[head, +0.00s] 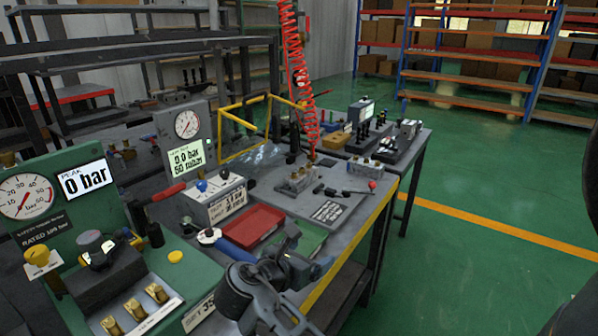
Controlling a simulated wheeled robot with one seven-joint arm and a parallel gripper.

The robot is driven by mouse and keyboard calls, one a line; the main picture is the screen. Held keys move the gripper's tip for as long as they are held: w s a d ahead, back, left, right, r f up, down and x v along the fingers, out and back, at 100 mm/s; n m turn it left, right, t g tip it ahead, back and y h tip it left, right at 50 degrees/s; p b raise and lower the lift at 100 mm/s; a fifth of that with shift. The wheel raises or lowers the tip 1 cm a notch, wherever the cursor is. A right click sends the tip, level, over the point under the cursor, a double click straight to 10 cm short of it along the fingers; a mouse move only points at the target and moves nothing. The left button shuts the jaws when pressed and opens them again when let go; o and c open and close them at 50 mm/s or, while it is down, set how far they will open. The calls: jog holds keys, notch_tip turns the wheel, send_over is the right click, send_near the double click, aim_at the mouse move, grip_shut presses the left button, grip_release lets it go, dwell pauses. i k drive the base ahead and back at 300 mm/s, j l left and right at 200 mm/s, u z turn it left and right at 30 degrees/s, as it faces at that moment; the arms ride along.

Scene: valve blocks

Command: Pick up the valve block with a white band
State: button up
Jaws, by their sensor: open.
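My gripper (305,252) is at the lower middle, at the end of my dark arm, and is open. It is above the front of the bench near a green tray (308,239), and nothing shows between its fingers. Other small blocks (408,129) with fittings stand on the far bench at the right. They are too small for me to tell which one has a white band.
A red tray (252,226) lies left of the green one. A box with coloured knobs (218,198) and a green gauge panel (70,215) stand at the left. A red coiled hose (302,85) hangs over the bench. Green floor at the right is clear.

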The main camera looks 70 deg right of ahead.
aim_at(300, 179)
jog(key=i+l, duration=0.15)
jog(key=l, duration=0.2)
jog(key=i+l, duration=0.15)
jog(key=l, duration=0.25)
jog(key=i+l, duration=0.15)
jog(key=l, duration=0.2)
jog(key=i+l, duration=0.15)
jog(key=l, duration=0.2)
